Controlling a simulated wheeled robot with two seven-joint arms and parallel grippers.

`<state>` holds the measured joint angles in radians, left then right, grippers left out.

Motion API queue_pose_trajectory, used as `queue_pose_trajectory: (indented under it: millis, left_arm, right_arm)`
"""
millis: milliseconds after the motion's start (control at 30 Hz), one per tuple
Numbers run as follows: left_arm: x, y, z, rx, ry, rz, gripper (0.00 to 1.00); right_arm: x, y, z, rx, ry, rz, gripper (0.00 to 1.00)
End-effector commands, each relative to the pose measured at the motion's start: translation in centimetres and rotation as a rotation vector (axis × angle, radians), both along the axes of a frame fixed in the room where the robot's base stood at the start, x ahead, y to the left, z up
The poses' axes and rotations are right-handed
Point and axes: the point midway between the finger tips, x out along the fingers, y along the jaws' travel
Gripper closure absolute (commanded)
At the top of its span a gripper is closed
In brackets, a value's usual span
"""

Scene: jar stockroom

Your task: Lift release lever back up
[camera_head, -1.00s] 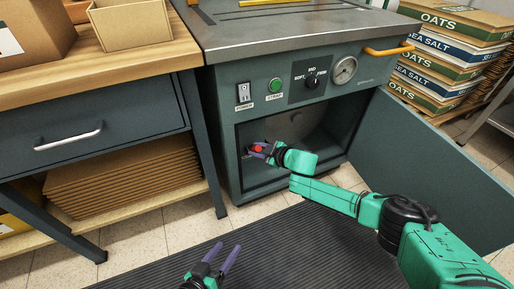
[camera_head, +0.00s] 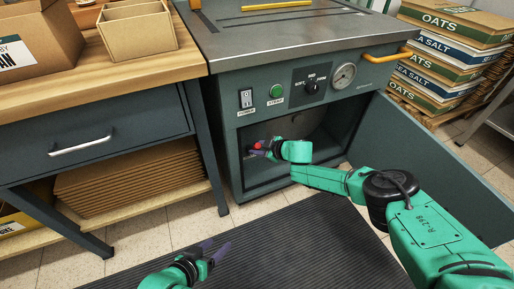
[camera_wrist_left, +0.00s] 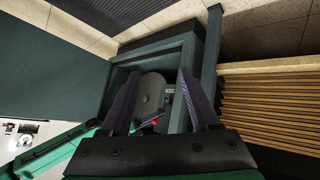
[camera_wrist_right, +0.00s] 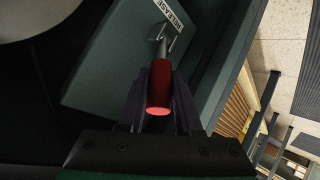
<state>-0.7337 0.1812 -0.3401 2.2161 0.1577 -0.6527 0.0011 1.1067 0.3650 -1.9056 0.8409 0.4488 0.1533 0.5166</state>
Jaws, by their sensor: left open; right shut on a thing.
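The release lever has a red grip (camera_wrist_right: 159,88) on a thin metal rod, beside a white label reading RELEASE (camera_wrist_right: 170,12). It sits in the open lower compartment of the grey-green machine, and its red end (camera_head: 258,144) shows at the left side there. My right gripper (camera_head: 256,150) reaches into the compartment and is shut on the red grip, a finger on each side in the right wrist view. My left gripper (camera_head: 217,248) is open and empty, low over the dark floor mat, apart from the machine.
The machine's open door (camera_head: 430,160) stands to the right of the compartment. A workbench (camera_head: 120,85) with cardboard boxes is at the left, flat cardboard (camera_head: 135,180) on its lower shelf. The ribbed mat (camera_head: 310,240) in front is clear except under my arms.

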Motion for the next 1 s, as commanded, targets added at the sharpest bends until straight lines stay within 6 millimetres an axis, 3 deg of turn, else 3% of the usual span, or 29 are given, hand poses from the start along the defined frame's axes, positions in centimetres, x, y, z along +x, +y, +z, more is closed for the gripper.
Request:
queue_pose_trajectory:
  millis: [133,167,200,233,667,1000]
  left_arm:
    - [0.0,0.0,0.0,0.000,-0.001,0.000,0.38]
    - [0.0,0.0,0.0,0.000,-0.001,0.000,0.38]
    - [0.0,0.0,0.0,0.000,-0.001,0.000,0.38]
    - [0.0,0.0,0.0,-0.001,-0.002,0.001,0.38]
    - [0.0,0.5,0.5,0.021,0.026,-0.002,0.38]
    - [-1.8,5.3,3.4,0.193,0.261,0.001,0.38]
  right_arm:
    - [0.2,0.0,0.3,0.003,-0.005,-0.001,1.00]
    - [0.2,0.0,0.3,0.003,-0.005,-0.001,0.59]
    - [0.2,0.0,0.3,0.003,-0.004,-0.001,0.44]
    - [0.1,0.0,0.2,0.003,-0.004,-0.001,0.37]
    - [-0.2,-0.3,0.3,0.001,0.000,-0.002,0.37]
    - [-2.0,-1.8,2.1,0.001,-0.001,-0.001,0.37]
